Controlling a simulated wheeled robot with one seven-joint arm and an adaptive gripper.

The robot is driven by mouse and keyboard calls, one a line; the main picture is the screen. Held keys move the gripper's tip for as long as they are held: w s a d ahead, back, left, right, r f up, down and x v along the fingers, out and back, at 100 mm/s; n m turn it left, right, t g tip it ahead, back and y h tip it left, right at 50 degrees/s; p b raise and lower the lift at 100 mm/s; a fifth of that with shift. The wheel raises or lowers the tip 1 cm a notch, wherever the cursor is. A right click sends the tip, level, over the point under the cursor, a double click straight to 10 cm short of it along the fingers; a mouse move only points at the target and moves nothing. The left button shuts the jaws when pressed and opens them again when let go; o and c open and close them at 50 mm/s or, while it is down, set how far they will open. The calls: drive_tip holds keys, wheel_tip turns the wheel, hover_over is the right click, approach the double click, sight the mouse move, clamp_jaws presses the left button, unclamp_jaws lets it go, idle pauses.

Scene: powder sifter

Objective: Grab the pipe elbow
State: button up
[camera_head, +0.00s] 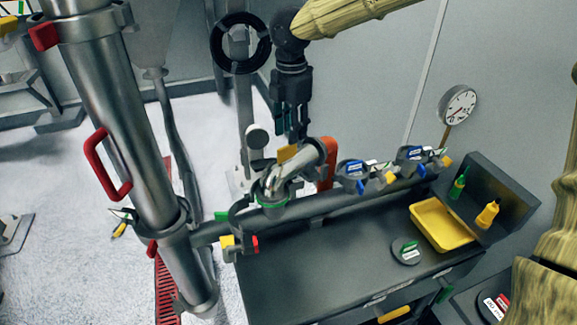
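The pipe elbow (301,166) is a shiny, curved metal piece. My black gripper (291,136) points down just above and behind the elbow. The fingertips are close to the top of the elbow, and I cannot tell whether they touch it. The fingers are seen edge-on and small, so the gap between them is not clear.
A dark workbench (330,275) holds a yellow tray (440,224) at the right. Blue-labelled valves (353,172) line the pipe. A tall steel column (115,115) with a red handle (100,170) stands at left.

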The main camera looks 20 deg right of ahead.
sight(289, 146)
drive_tip(key=shift+s+a+f+p, duration=0.1)
drive_tip(key=shift+s+f+p, duration=0.1)
drive_tip(key=shift+f+p, duration=0.15)
drive_tip(key=f, duration=0.1)
drive_tip(key=f+p, duration=0.1)
drive_tip(key=f, duration=0.1)
drive_tip(key=shift+s+a+f, duration=0.1)
drive_tip(key=shift+a, duration=0.15)
drive_tip(key=shift+f, duration=0.5)
clamp_jaws()
drive_tip(key=shift+r, duration=0.1)
